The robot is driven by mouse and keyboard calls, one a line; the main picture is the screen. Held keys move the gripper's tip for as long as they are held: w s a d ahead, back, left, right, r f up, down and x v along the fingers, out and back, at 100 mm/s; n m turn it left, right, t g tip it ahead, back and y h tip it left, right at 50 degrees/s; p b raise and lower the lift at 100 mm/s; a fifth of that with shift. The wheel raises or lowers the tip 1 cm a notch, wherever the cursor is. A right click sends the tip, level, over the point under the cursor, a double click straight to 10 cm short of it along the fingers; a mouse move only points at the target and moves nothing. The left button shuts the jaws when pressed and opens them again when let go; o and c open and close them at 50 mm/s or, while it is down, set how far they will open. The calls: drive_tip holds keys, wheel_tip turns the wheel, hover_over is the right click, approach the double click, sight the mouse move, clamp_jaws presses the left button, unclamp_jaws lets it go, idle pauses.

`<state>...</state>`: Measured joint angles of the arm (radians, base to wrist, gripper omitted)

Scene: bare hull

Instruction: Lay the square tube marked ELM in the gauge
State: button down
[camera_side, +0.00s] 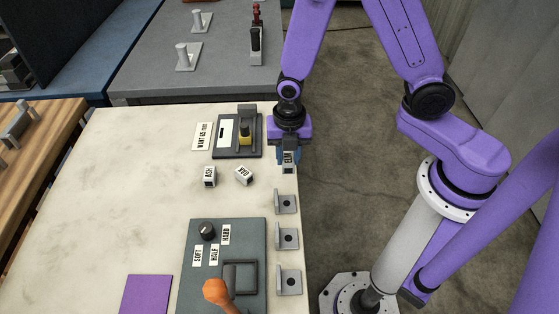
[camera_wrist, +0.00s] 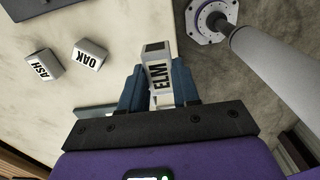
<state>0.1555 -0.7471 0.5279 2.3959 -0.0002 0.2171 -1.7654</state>
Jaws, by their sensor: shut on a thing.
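My gripper (camera_side: 288,157) is shut on the white square tube marked ELM (camera_side: 289,169), over the right edge of the table. In the wrist view the ELM tube (camera_wrist: 160,76) stands between the blue fingers of my gripper (camera_wrist: 158,88), its label showing and its open dark end pointing away. The gauge (camera_side: 223,150) is a dark plate with a white scale strip, a yellow part and a grey block, to the left of my gripper. A label reading WANT 65 mm (camera_side: 202,136) lies beside it. The tube's height above the table is hard to tell.
Tubes marked ASH (camera_side: 209,176) and OAK (camera_side: 243,175) lie below the gauge. Three grey brackets (camera_side: 287,238) line the right table edge.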

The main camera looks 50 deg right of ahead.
drive_tip(key=s+d+r, duration=0.3)
drive_tip(key=s+r, duration=0.4)
drive_tip(key=s, duration=0.3)
drive_tip(key=shift+s+d, duration=0.4)
hover_over(246, 117)
drive_tip(key=s+a, duration=0.3)
drive_tip(key=s, duration=0.2)
drive_tip(key=f, duration=0.7)
drive_tip(key=shift+w+d+f, duration=0.15)
drive_tip(key=shift+w, duration=0.05)
drive_tip(key=shift+w+f, duration=0.5)
drive_tip(key=shift+f, duration=1.65)
drive_tip(key=shift+f, duration=0.15)
